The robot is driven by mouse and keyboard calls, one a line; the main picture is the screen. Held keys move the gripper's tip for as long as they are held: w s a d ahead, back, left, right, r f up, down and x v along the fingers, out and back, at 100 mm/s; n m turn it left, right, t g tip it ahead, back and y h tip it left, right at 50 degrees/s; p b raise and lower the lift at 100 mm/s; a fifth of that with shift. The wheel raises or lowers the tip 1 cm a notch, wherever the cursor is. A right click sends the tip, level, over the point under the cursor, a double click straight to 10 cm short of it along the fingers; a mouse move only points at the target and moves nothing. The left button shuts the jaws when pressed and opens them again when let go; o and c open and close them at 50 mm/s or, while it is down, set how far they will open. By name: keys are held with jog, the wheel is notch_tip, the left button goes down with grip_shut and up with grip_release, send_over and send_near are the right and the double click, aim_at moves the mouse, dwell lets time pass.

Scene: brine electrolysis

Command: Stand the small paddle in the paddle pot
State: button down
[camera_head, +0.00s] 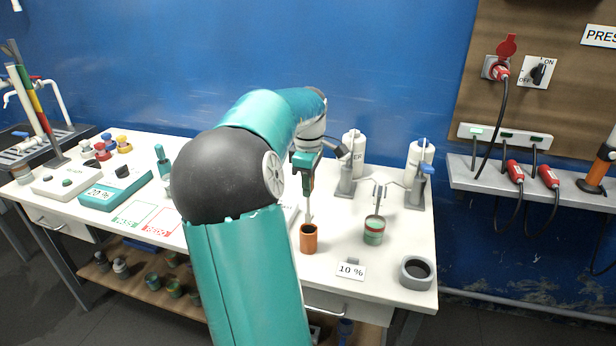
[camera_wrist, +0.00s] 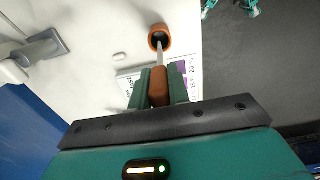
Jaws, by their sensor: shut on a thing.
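My gripper (camera_head: 303,160) is shut on the small paddle, whose orange handle (camera_wrist: 159,88) sits between the two fingers in the wrist view. The paddle's pale shaft (camera_head: 308,206) points straight down in the head view. Below it, an orange, round paddle pot (camera_head: 308,243) stands upright on the white table. In the wrist view the shaft runs toward the dark mouth of the pot (camera_wrist: 160,28). The paddle's lower end is at or just inside the pot's rim; I cannot tell how deep it is.
A green cup (camera_head: 374,236) with a rod in it stands right of the pot. A "10 %" card (camera_head: 350,271) and a dark grey ring-shaped holder (camera_head: 416,273) are nearer the front edge. White bottles (camera_head: 354,146) in stands are behind. My arm hides the table's middle.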

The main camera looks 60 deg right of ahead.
jog(key=shift+s+f, duration=0.15)
jog(key=shift+f, duration=0.2)
jog(key=shift+w+f, duration=0.2)
jog(key=shift+f, duration=3.45)
jog(key=c, duration=1.3)
grip_release()
jog(key=shift+o, duration=0.2)
notch_tip(320, 180, up, 14)
jog(key=shift+s+f, duration=0.1)
